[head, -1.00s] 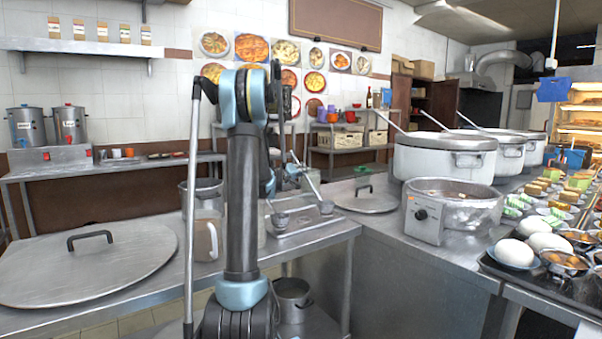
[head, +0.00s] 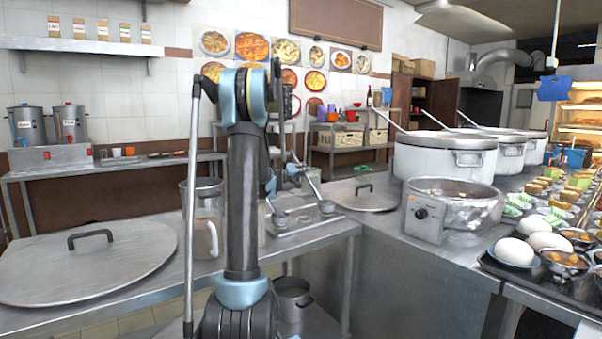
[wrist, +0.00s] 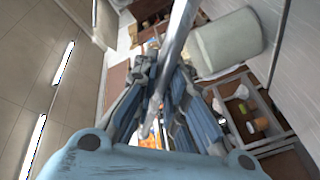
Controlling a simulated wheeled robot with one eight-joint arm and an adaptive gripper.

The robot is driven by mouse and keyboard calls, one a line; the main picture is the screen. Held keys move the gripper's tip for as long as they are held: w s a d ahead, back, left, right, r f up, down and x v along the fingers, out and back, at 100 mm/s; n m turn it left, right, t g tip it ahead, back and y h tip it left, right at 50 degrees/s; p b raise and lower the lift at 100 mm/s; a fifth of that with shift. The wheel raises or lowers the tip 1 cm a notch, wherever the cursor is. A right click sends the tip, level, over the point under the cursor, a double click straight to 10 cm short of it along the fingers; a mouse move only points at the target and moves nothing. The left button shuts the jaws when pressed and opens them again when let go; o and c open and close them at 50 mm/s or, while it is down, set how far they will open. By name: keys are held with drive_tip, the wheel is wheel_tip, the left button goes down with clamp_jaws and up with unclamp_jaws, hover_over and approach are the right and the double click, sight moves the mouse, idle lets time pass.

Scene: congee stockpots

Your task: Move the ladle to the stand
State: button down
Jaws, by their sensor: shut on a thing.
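In the wrist view, my gripper (wrist: 160,88) is shut around a long, thin metal handle, the ladle (wrist: 181,38). The handle runs from the top edge down between the fingers. The ladle's bowl cannot be made out. A low metal holder (head: 300,226), apparently the stand, sits on the counter just right of my arm. Two small cup-shaped pieces with slanting rods show at it. My arm hides its left part.
A large round lid (head: 95,268) lies at left, another lid (head: 366,197) right of the holder. Large stockpots (head: 440,160) with handles sticking out and a steamer-like basin (head: 460,207) crowd the right counter.

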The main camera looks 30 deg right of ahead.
drive_tip(key=shift+f, duration=0.15)
drive_tip(key=c, duration=1.6)
unclamp_jaws()
drive_tip(key=shift+o, duration=0.2)
wheel_tip(320, 180, up, 10)
drive_tip(key=shift+w+f, duration=0.1)
drive_tip(key=shift+a, duration=0.15)
